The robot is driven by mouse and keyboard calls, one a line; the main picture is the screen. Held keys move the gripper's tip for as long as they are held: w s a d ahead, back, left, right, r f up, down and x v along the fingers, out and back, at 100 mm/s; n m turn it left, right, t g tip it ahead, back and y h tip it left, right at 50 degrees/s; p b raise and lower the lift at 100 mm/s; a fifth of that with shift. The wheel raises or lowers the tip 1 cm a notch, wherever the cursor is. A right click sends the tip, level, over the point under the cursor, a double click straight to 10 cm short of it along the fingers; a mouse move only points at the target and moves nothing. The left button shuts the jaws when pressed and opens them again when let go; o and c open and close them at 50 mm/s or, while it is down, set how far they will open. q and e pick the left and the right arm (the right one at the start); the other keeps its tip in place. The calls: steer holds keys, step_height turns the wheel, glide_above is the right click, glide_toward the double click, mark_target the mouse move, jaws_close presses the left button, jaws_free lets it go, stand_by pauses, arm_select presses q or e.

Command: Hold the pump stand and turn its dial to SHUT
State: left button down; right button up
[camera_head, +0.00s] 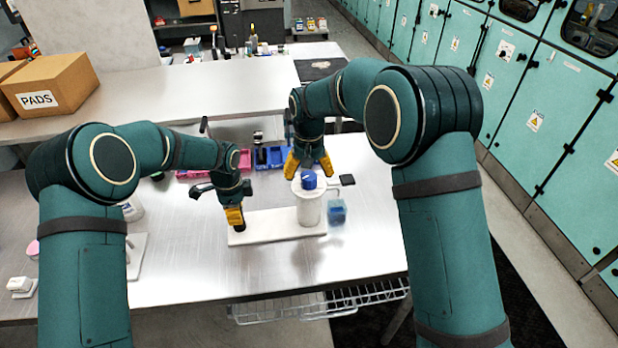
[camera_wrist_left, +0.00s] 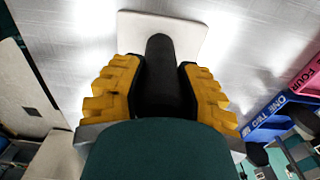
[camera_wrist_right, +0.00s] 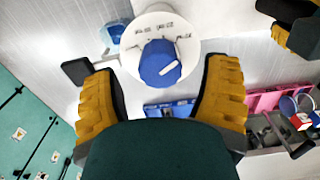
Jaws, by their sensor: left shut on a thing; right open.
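The pump stand has a white base plate (camera_head: 275,226), a white cylinder (camera_head: 309,209) at its right end and a blue dial (camera_head: 308,181) on top. My left gripper (camera_head: 235,218) is shut on the black post (camera_wrist_left: 160,60) at the plate's left end. My right gripper (camera_head: 308,165) is open just behind and above the dial. In the right wrist view the blue dial (camera_wrist_right: 160,64) lies ahead of the spread fingers, untouched. Its white pointer line slants to the right, apart from the small dark labels on the white rim (camera_wrist_right: 150,27); the labels are too small to read.
A translucent blue container (camera_head: 337,211) stands right of the cylinder, with a small black piece (camera_head: 347,180) behind it. Blue (camera_head: 270,157) and pink bins lie behind the grippers. A wire basket (camera_head: 320,304) hangs at the front edge. The steel tabletop front right is clear.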

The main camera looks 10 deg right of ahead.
mark_target(309, 175)
arm_select(q)
steer(key=shift+f, duration=0.1)
arm_select(e)
step_height(309, 175, up, 10)
steer(key=shift+f, duration=0.2)
arm_select(q)
steer(key=shift+c, duration=2.4)
jaws_free()
steer(key=shift+r+p, duration=1.45)
steer(key=shift+r, duration=2.4)
arm_select(e)
step_height(309, 175, up, 3)
steer(key=shift+r, duration=0.1)
arm_select(q)
steer(key=shift+r, duration=0.1)
